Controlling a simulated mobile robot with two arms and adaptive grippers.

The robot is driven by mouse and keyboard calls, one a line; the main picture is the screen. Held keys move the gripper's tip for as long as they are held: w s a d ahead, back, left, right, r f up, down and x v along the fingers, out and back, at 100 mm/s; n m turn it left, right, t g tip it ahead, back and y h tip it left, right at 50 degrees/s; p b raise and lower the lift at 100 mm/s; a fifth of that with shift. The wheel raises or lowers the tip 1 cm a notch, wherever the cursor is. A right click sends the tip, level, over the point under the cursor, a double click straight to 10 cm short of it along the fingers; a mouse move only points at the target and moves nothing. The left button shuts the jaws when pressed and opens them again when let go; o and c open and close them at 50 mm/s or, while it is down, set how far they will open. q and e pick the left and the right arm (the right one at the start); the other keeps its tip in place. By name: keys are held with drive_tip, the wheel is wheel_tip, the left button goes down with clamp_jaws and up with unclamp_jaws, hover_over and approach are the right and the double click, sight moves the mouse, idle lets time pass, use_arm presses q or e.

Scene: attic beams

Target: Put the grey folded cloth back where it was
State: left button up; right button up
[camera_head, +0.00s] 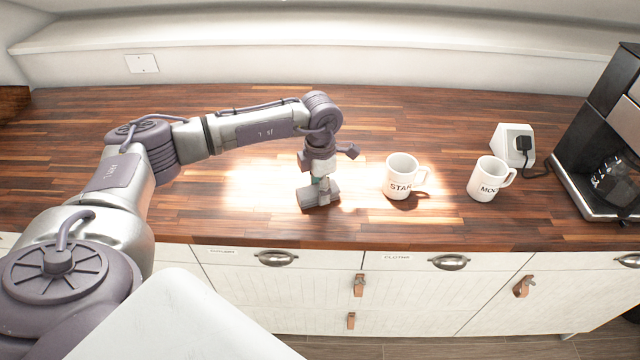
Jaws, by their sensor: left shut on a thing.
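The grey folded cloth (325,200) is a small grey bundle at the front middle of the wooden counter. My left gripper (320,184) points down from above and is shut on the cloth. The fingers hide part of it. The cloth is at or just above the counter top; I cannot tell whether it touches. My right gripper is out of view.
Right of the cloth stand a STAR mug (401,178) and a second lettered mug (487,180). A coffee machine (600,135) and a plugged socket block (511,146) are further right. Closed drawers are below, one labelled CLOTHS (397,257). The counter behind is clear.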

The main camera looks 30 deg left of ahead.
use_arm(q)
drive_tip(key=shift+f, duration=0.2)
drive_tip(key=o, duration=1)
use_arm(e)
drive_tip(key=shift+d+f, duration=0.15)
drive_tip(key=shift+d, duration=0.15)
use_arm(q)
drive_tip(key=shift+r, duration=0.15)
drive_tip(key=shift+r, duration=0.2)
drive_tip(key=shift+r+b, duration=1.7)
drive_tip(key=shift+r, duration=4.15)
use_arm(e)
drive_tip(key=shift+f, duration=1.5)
